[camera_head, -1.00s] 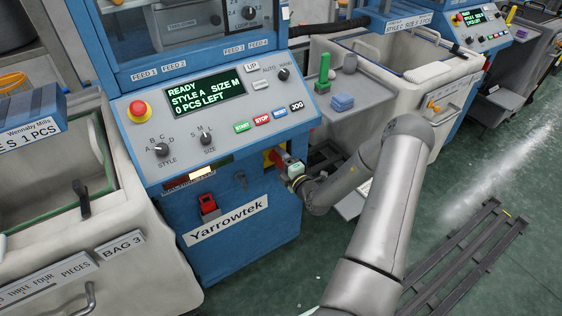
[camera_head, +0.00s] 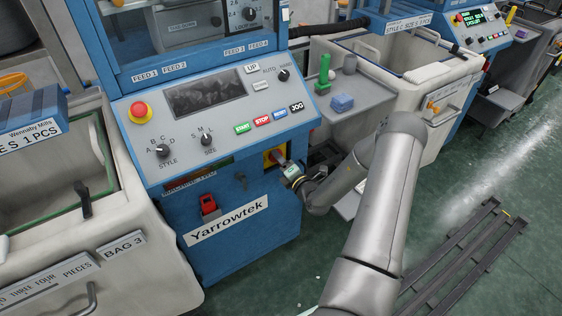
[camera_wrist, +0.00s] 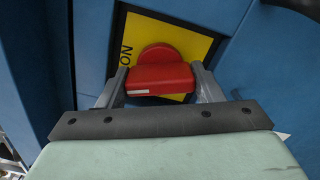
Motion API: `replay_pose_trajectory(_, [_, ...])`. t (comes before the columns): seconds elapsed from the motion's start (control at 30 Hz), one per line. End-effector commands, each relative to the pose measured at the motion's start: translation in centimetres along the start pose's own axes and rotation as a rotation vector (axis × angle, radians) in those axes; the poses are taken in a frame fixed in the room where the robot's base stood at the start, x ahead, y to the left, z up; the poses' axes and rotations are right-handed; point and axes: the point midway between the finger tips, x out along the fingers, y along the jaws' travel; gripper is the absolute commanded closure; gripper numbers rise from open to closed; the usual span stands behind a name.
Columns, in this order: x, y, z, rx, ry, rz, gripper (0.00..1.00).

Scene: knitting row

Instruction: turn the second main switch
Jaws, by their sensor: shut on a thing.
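The main switch is a red knob (camera_wrist: 160,76) on a yellow plate (camera_wrist: 185,28) marked "ON", in the blue front of the Yarrowtek machine. My gripper (camera_wrist: 162,84) has a finger on each side of the knob's red bar and is shut on it. The bar lies roughly level across the wrist view. In the head view, the yellow plate (camera_head: 268,158) shows at the machine's lower right, and my gripper (camera_head: 286,168) reaches it from the right. The machine's display (camera_head: 204,96) is dark.
A red lockout-like part (camera_head: 208,205) hangs on the front, left of the switch. Coloured buttons (camera_head: 262,121) and a red emergency stop (camera_head: 140,111) sit on the panel above. A grey shelf (camera_head: 368,95) with small objects and a white bin (camera_head: 437,95) stand to the right.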

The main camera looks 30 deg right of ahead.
Motion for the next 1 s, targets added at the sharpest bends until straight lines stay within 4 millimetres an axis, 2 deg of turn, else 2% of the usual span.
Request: replay_pose_trajectory(1.0, [0.03, -0.13, -0.01, -0.949, -0.001, 0.001, 0.63])
